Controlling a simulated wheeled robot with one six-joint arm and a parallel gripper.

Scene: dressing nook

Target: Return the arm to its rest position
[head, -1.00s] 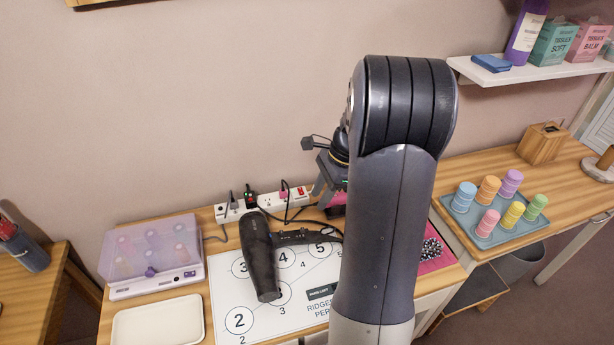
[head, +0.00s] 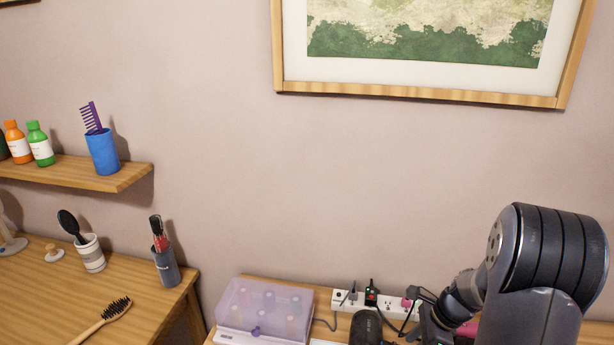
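My arm stands at the lower right of the head view, folded upright in front of the table. Part of my gripper (head: 436,322) shows beside the arm, near the power strip, cut by the lower edge. Its fingertips are not clearly visible, so I cannot tell whether it is open or shut, or whether it holds anything.
A power strip (head: 385,304) with plugs lies at the wall. A dark hair dryer (head: 366,327) and a purple lidded case (head: 264,308) are on the middle table. A left table holds a hairbrush (head: 106,318) and cups. A wall shelf (head: 122,178) hangs above it.

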